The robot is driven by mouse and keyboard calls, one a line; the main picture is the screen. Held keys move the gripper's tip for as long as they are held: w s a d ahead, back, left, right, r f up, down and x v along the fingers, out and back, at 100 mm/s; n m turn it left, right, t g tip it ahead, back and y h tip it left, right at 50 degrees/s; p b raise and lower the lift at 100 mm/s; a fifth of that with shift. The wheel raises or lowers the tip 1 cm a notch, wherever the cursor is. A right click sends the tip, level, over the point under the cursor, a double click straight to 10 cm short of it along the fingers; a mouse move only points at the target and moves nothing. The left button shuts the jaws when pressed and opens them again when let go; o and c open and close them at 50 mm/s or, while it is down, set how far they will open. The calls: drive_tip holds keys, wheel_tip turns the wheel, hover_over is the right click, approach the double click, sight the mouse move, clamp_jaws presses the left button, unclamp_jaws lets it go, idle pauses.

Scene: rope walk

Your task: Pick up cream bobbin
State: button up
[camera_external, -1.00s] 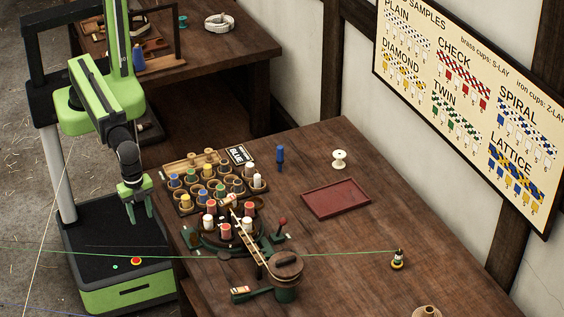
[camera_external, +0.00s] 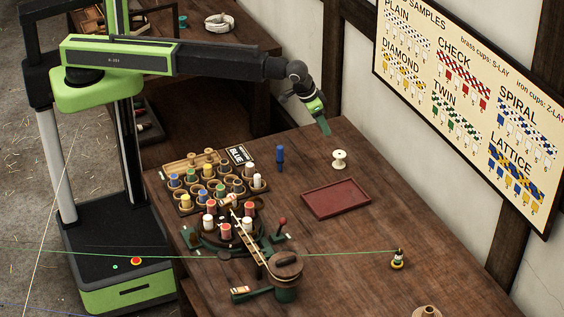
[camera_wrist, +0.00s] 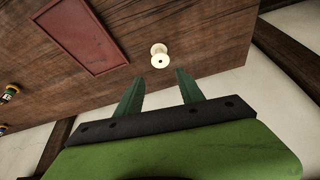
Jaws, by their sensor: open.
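The cream bobbin (camera_external: 339,159) stands on the wooden table near its back edge, just behind the red tray. My gripper (camera_external: 325,129) is in the air above the table, to the upper left of the bobbin in the external view, and apart from it. In the wrist view the cream bobbin (camera_wrist: 159,55) lies beyond the fingertips, roughly between their lines. The two green fingers of my gripper (camera_wrist: 158,75) are spread open with nothing between them.
A dark red tray (camera_external: 335,198) lies close to the bobbin. A blue bobbin (camera_external: 280,158) stands to its left. A rack of coloured bobbins (camera_external: 187,209) and a braiding machine (camera_external: 285,266) are farther left and forward. The wall (camera_external: 355,80) rises behind the table.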

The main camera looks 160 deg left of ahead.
sight(336, 154)
drive_tip(key=b+x, duration=1.5)
drive_tip(key=x, duration=0.2)
drive_tip(key=shift+d+f, duration=0.15)
drive_tip(key=shift+r, duration=0.2)
drive_tip(key=c, duration=0.9)
